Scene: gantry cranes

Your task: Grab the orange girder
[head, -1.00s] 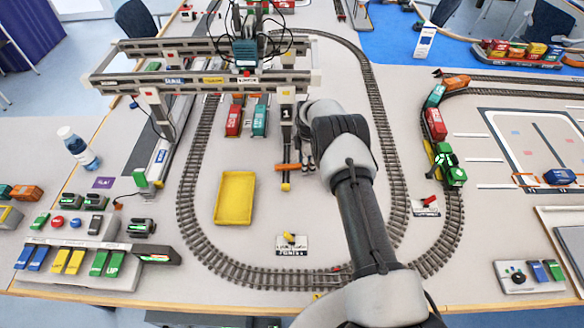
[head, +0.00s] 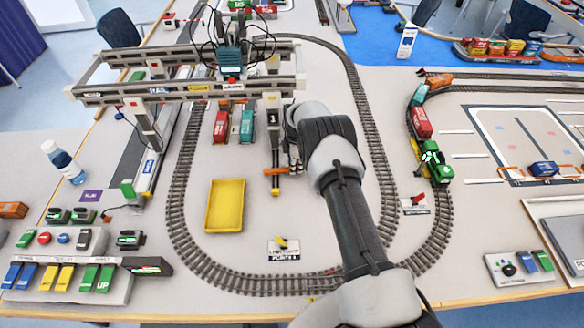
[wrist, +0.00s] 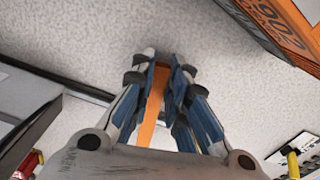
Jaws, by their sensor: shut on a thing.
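The orange girder (head: 275,171) shows in the head view as a short orange bar, by the lower end of a crane leg and just left of my gripper (head: 294,162). In the wrist view the orange girder (wrist: 152,112) runs lengthwise between the two blue-padded fingers of my gripper (wrist: 163,65). The fingers are closed on it, and they hide part of it. I cannot tell whether it touches the table.
A gantry crane leg (head: 272,125) with a black "1" sign stands close to my gripper. A yellow tray (head: 225,206) lies to the left on the table, inside the looped track (head: 372,133). Another large orange lettered object (wrist: 275,30) fills the wrist view's upper right.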

